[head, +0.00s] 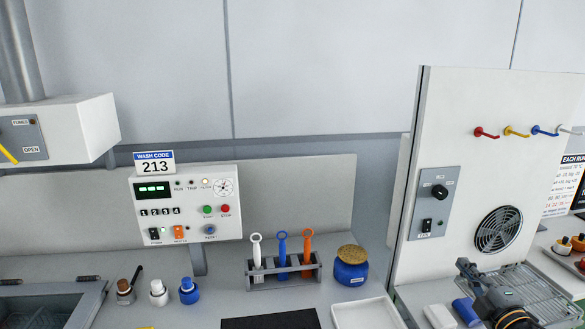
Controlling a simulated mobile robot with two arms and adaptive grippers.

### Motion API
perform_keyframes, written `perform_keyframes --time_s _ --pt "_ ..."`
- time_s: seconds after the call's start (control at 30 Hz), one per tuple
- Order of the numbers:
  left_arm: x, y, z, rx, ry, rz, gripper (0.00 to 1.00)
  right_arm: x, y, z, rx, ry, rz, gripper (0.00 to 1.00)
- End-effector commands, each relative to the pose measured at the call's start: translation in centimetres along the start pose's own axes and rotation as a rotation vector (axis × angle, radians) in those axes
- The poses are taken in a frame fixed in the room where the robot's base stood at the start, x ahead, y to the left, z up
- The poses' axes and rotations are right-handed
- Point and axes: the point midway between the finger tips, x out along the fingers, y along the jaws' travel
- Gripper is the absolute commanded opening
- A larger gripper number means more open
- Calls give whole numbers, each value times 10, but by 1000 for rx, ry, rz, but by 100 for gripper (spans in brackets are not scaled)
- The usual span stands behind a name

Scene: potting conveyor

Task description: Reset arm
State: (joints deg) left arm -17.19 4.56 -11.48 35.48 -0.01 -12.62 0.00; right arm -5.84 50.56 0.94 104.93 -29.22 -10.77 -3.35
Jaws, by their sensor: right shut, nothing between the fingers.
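My right gripper (464,267) is at the lower right, in front of the wire rack (540,297). It is dark, and its fingers are shut with nothing held. My arm comes up from the bottom edge behind it. A blue cylinder (466,311) and a white block (440,317) lie just left of the gripper in the picture; whether it touches the cylinder cannot be told. My left gripper is not in view.
A tall white panel (455,130) with coloured hooks stands behind the gripper. Left of it are a white tray (366,314), a blue jar (350,272), a tool rack (284,283), a dark mat (270,321), small bottles (158,293), a control box (185,205) and a sink (40,308).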

Motion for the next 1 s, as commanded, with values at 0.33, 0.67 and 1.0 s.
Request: perform_keyframes --time_s 0.33,0.67,1.0 --pt "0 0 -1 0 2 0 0 -134 -171 -69 661 -506 -383 0" --pt "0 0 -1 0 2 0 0 -262 -233 -151 972 -818 -772 0" --pt "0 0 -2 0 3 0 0 -330 -254 -202 1092 -962 -1017 0"
